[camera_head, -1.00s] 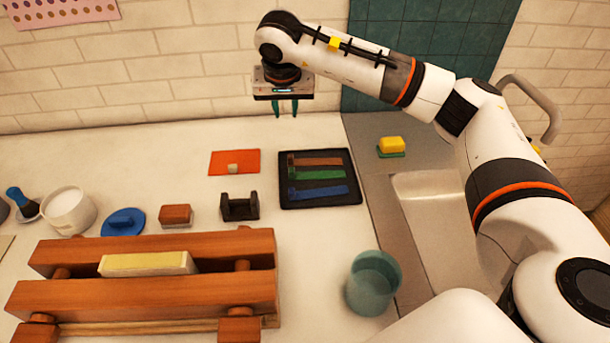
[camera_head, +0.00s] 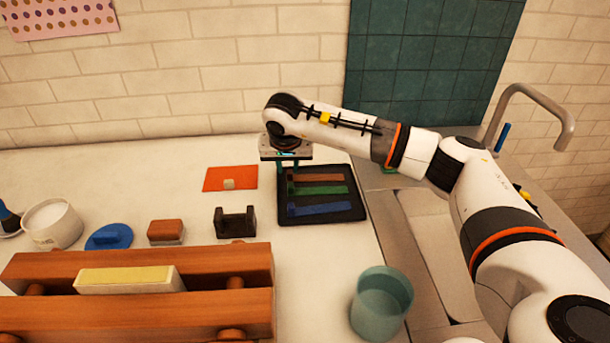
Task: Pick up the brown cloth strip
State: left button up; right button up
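The brown cloth strip (camera_head: 318,177) lies flat at the back of a black tray (camera_head: 352,215), behind a green strip (camera_head: 320,190) and a blue strip (camera_head: 320,209). My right gripper (camera_head: 288,168) points down at the left end of the brown strip, near the tray's back left corner. Its two teal fingers stand apart with nothing seen between them. Whether the fingertips touch the strip or tray cannot be told. My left gripper is not in view.
An orange sheet (camera_head: 215,180) and a dark holder (camera_head: 235,222) lie left of the tray. A wooden rack (camera_head: 230,285) fills the front left. A teal cup (camera_head: 381,303) stands in front of the tray. The sink (camera_head: 430,235) is right, under my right arm.

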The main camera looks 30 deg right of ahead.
aim_at(290, 174)
jog(key=x, duration=0.2)
jog(key=p+x, duration=0.1)
jog(key=x, duration=0.1)
jog(key=shift+w+d+f, duration=0.15)
jog(key=shift+w+d, duration=0.1)
jog(key=shift+d, duration=0.05)
jog(key=shift+c, duration=0.2)
grip_shut()
